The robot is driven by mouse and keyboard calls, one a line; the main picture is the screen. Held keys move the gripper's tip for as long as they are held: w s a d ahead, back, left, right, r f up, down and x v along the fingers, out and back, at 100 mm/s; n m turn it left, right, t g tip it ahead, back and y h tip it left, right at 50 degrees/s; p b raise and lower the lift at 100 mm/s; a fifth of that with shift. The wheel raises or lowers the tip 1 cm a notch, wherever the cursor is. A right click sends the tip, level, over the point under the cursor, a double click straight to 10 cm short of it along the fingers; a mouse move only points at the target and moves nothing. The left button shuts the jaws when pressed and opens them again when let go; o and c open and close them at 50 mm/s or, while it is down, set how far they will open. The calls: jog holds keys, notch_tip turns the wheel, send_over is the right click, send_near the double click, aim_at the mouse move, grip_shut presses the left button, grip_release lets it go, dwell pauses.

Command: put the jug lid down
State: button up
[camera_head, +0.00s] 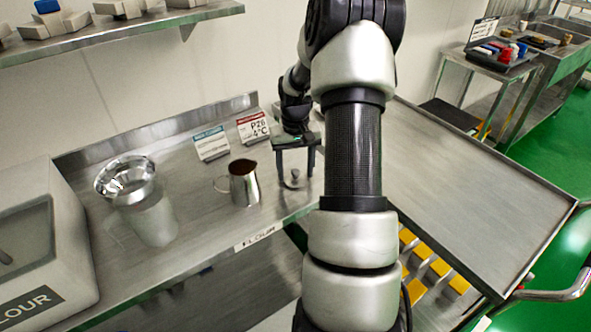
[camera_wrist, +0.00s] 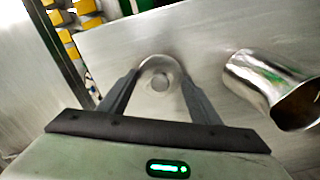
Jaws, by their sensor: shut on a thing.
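The steel jug (camera_head: 243,184) stands upright on the metal bench, open at the top with brown content inside. It also shows in the wrist view (camera_wrist: 262,82), to the right of my gripper. The jug lid (camera_head: 293,182) is a small round steel disc with a knob. My gripper (camera_head: 296,175) points down to the right of the jug, shut on the lid. In the wrist view the lid (camera_wrist: 160,66) sits between the two fingertips (camera_wrist: 160,78). Whether the lid touches the bench or hangs just above it, I cannot tell.
A steel bowl on a clear container (camera_head: 153,218) stands left of the jug. Two label cards (camera_head: 211,144) stand behind it. A flour bin (camera_head: 40,245) is at far left. The bench's front edge is close to the lid. A bare metal table (camera_head: 460,200) lies to the right.

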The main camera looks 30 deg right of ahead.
aim_at(295, 171)
jog(key=o, duration=1)
notch_tip(295, 171, up, 12)
jog(key=shift+r+p, duration=0.1)
jog(key=shift+p, duration=0.55)
jog(key=s+a+r+n+t+p, duration=0.1)
jog(key=s+a+r+n+p, duration=0.2)
jog(key=a+r, duration=0.6)
jog(key=s+a+r+t+p, duration=0.2)
jog(key=s+a+r, duration=0.3)
jog(key=a+r, duration=0.45)
jog(key=s+a+r+t+p, duration=0.1)
jog(key=s+a, duration=0.1)
jog(key=s, duration=0.2)
jog(key=s+a+r+n+p, duration=0.1)
jog(key=s+a+r, duration=0.1)
jog(key=s, duration=0.2)
jog(key=s+a+r+t+p, duration=0.1)
jog(key=s+a, duration=0.1)
jog(key=s, duration=0.3)
jog(key=shift+s+a+r+n+t, duration=0.1)
jog(key=shift+a+r+n+t, duration=0.2)
jog(key=shift+a, duration=0.1)
